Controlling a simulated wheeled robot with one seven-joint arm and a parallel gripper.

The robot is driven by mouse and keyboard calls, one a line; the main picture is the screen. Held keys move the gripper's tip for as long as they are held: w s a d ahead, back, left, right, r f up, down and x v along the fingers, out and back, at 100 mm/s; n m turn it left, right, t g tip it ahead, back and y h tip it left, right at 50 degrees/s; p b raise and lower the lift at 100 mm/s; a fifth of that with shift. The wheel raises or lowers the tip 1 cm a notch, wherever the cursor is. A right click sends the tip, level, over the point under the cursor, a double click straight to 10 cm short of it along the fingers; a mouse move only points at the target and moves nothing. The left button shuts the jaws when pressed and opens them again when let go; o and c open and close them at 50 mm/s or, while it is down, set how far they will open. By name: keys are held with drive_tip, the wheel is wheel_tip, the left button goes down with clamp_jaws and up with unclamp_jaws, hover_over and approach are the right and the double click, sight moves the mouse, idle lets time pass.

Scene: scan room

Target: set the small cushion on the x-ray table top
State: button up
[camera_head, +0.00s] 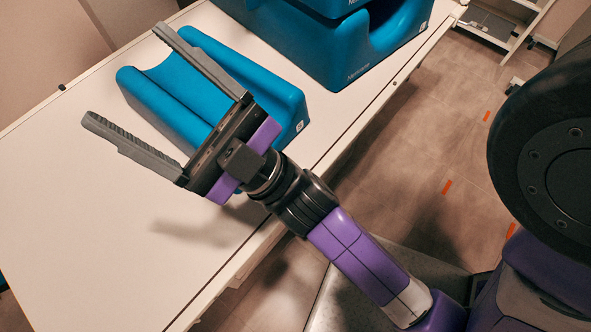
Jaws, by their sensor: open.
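A small blue cushion (277,92) with a hollow along its top rests on the white x-ray table top (85,225). My gripper (119,74) is open, its two grey fingers spread wide, pointing to the upper left. One finger passes in front of the cushion and the other is over the bare table at its lower left. The fingers partly hide the cushion. I cannot tell whether a finger touches it. Nothing else shows between the fingers.
Larger blue cushions (340,50) stand at the back right of the table. The front left of the table is bare. The table's long edge runs diagonally beside my arm. A white shelf frame (525,30) stands at the top right, and floor (420,130) with orange marks lies between.

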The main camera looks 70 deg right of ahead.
drive_tip(key=s+d+f+m+g+h, duration=0.2)
drive_tip(key=s+f+m+g, duration=0.2)
drive_tip(key=f, duration=0.9)
drive_tip(key=s+d+f+m+g+h, duration=0.2)
drive_tip(key=s+f+m+g+h, duration=0.1)
drive_tip(key=s+f+g, duration=0.6)
drive_tip(key=s+f+m, duration=0.1)
drive_tip(key=s+f, duration=0.3)
drive_tip(key=shift+s+f+m, duration=0.2)
drive_tip(key=shift+m, duration=0.2)
drive_tip(key=shift+d, duration=0.1)
